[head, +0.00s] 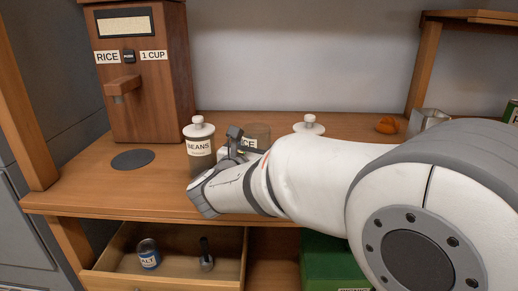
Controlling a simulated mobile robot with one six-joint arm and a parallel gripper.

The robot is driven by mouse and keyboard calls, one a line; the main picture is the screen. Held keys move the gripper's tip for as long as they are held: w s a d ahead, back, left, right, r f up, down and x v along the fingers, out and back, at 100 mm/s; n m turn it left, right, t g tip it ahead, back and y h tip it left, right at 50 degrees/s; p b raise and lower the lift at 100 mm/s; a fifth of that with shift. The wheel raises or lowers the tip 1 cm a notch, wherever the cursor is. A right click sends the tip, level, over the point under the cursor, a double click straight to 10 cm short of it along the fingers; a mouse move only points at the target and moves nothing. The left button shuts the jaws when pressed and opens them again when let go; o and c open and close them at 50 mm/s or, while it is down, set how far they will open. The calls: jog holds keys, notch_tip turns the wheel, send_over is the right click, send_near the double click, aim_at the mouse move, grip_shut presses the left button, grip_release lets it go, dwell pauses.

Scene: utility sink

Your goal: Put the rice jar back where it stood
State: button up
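The beans jar (201,147), with a white knobbed lid, stands just left of my gripper.
A third white-lidded jar (309,127) is mostly hidden behind my arm. A wooden rice dispenser (145,90) stands left, with a dark round disc (132,159) before it. An open drawer (187,240) below holds a salt can (148,254).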

jog(key=shift+f+b, duration=0.3)
jog(key=o, duration=1.3)
jog(key=shift+c, duration=0.2)
jog(key=shift+r, duration=0.15)
jog(key=shift+r+p, duration=0.2)
jog(key=shift+p, duration=0.3)
jog(key=v, duration=1.2)
jog(key=shift+s+f, duration=0.1)
jog(key=shift+f, duration=0.05)
jog(key=shift+s, duration=0.1)
